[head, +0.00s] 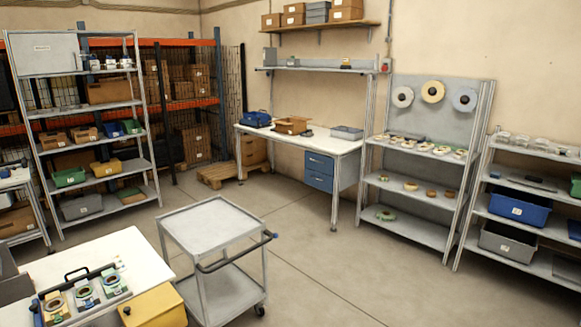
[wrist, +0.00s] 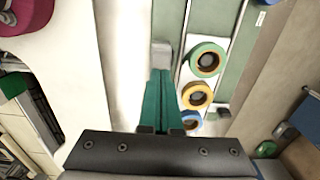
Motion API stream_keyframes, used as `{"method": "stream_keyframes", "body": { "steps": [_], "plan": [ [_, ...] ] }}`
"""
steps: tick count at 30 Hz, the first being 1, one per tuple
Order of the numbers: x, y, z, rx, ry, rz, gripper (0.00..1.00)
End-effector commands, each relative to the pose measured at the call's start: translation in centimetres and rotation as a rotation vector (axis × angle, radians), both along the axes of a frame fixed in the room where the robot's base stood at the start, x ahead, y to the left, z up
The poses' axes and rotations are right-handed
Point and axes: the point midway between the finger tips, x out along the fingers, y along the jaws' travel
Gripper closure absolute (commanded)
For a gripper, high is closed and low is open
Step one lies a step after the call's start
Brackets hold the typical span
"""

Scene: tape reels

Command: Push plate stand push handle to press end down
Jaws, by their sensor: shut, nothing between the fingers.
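In the head view, a stand with several tape reels (head: 84,291) sits on the white table at the lower left. A long black bar with a raised loop handle (head: 76,271) runs along its back; I cannot tell whether this is the push handle. In the wrist view, my gripper (wrist: 161,74) has its green fingers together, with nothing held between them. Right of the fingers, a green reel (wrist: 205,59), a yellow reel (wrist: 196,96) and a partly hidden blue reel (wrist: 191,119) lie in a row. Contact with the stand is unclear. My gripper is not visible in the head view.
A yellow bin (head: 156,305) stands at the front of the white table (head: 128,246). A grey cart (head: 215,222) stands to its right. Shelves and a workbench (head: 345,145) line the back, with open floor between.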

Motion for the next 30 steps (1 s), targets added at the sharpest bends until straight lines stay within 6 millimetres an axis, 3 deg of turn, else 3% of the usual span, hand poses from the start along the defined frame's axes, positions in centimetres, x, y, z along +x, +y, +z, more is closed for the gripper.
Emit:
{"method": "stream_keyframes", "body": {
  "steps": [30],
  "plan": [
    [0.0,0.0,-1.5,0.001,0.001,0.0,1.0]
  ]
}}
